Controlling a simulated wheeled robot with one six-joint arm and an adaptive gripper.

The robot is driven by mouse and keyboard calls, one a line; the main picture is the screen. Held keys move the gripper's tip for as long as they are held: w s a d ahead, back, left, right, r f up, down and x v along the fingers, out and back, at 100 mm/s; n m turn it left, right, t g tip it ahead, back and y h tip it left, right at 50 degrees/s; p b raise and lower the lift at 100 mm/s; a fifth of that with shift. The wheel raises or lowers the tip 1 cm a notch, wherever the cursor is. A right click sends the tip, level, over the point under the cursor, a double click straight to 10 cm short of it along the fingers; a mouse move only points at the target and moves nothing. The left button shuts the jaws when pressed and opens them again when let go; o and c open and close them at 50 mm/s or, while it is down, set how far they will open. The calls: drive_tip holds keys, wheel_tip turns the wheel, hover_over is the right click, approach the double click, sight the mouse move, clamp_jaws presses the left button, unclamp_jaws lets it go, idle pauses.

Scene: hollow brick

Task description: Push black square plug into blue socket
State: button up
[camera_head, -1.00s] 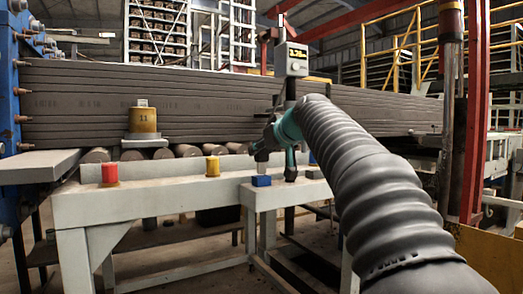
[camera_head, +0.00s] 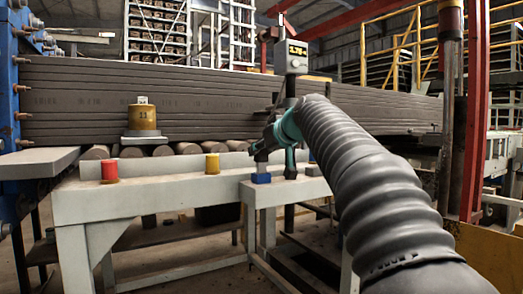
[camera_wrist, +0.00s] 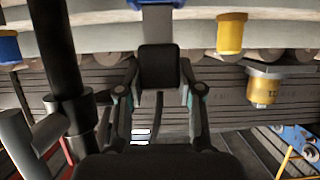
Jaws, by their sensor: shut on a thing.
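In the wrist view, my gripper (camera_wrist: 158,88) is shut on a black square block, the black square plug (camera_wrist: 158,64). The blue socket also shows at the top edge of the wrist view (camera_wrist: 157,3), just beyond the plug.
A red cylinder (camera_head: 109,171) and a yellow cylinder (camera_head: 212,164) stand on the bench (camera_head: 150,192) to the left. A brass weight (camera_head: 142,118) sits behind them, before stacked dark slabs (camera_head: 80,88). Another blue part (camera_wrist: 8,47) shows in the wrist view.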

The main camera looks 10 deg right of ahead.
drive_tip(key=shift+f+b, duration=0.8)
drive_tip(key=shift+f, duration=0.1)
drive_tip(key=o, duration=1.2)
drive_tip(key=shift+s, duration=0.1)
drive_tip(key=v, duration=1.2)
